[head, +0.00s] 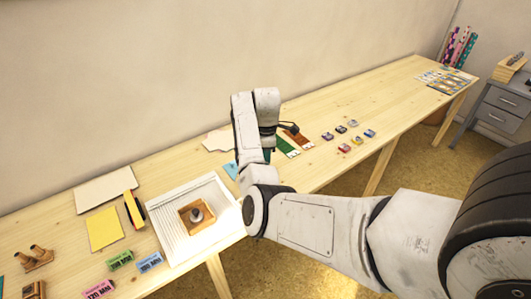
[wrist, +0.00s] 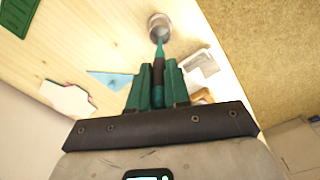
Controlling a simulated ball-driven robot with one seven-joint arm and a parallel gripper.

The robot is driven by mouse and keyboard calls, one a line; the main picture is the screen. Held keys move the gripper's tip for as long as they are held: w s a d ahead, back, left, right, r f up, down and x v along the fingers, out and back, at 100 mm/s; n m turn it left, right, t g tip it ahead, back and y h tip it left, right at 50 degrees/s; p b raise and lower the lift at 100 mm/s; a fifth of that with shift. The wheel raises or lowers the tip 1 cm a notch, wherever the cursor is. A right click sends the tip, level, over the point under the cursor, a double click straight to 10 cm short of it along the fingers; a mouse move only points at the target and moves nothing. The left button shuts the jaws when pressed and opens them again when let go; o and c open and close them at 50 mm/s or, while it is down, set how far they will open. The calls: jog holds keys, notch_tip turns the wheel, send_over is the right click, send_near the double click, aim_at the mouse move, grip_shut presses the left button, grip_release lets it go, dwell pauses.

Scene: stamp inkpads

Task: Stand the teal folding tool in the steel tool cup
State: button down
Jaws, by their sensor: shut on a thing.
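In the wrist view my gripper (wrist: 157,78) has its green fingers shut on the teal folding tool (wrist: 160,50), a slim rod with a dark middle section. The tool points away from the gripper. Its teal far end overlaps the mouth of the steel tool cup (wrist: 152,26), a round metal cup at the top of the picture. I cannot tell whether that end is inside the cup or above it. In the head view my arm hides the cup and the tool, and only a bit of my gripper (head: 266,155) shows.
On the table, a white tray (head: 170,218) holding a wooden block stands left of my arm. Green and brown strips (head: 297,137) and several small coloured pads (head: 341,129) lie to the right. A light blue piece (wrist: 110,80) lies near the cup.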

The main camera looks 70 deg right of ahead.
jog(key=shift+f+b, duration=1.5)
jog(key=shift+f, duration=1.8)
jog(key=c, duration=1)
grip_release()
notch_tip(320, 180, up, 11)
jog(key=shift+s+f+b, duration=0.1)
jog(key=shift+f+b, duration=0.05)
jog(key=shift+b, duration=0.3)
jog(key=shift+f, duration=0.1)
